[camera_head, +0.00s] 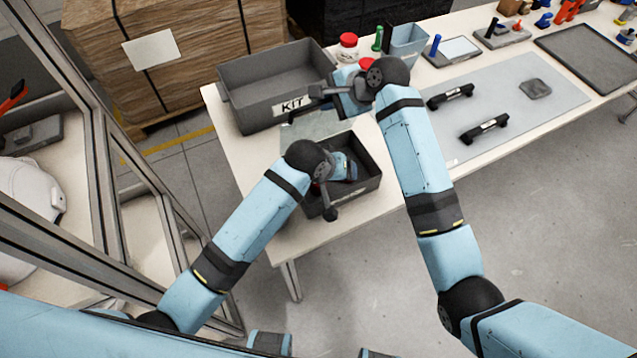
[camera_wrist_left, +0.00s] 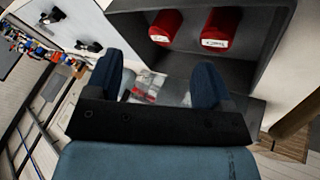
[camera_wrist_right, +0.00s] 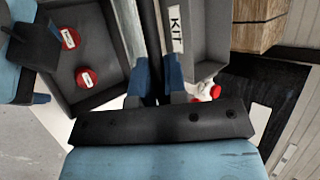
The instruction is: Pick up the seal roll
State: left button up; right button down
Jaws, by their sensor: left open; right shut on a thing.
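Two red rolls with white labels lie in the small grey bin (camera_head: 372,182): one roll (camera_wrist_left: 166,27) and another roll (camera_wrist_left: 221,28). Both also show in the right wrist view, an upper roll (camera_wrist_right: 70,38) and a lower roll (camera_wrist_right: 84,77). I cannot read their labels. My left gripper (camera_wrist_left: 158,80) is open over the small bin, apart from both rolls; in the head view its arm hides much of the bin's inside. My right gripper (camera_wrist_right: 157,78) is shut on a dark, long, narrow thing (camera_wrist_right: 150,30) beside the KIT bin (camera_head: 240,85).
Two black handles, a left handle (camera_head: 450,95) and a right handle (camera_head: 484,128), lie on the grey mat (camera_head: 430,140). Window-like frames (camera_head: 100,140) stand at left. My two grippers are close together.

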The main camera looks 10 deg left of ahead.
pick_arm(q)
jog(key=w+a+f+n+g+y, duration=0.1)
jog(key=f, duration=0.2)
jog(key=w+a+f+n+y, duration=0.1)
jog(key=a+f+y, duration=0.1)
jog(key=f, duration=0.2)
jog(key=w+a+f+n+g+y, duration=0.1)
jog(key=f+n+y, duration=0.1)
jog(key=f, duration=0.2)
jog(key=shift+w+a+f+g, duration=0.1)
jog(key=shift+w+a+g, duration=0.15)
jog(key=shift+a+g, duration=0.05)
jog(key=c, duration=1)
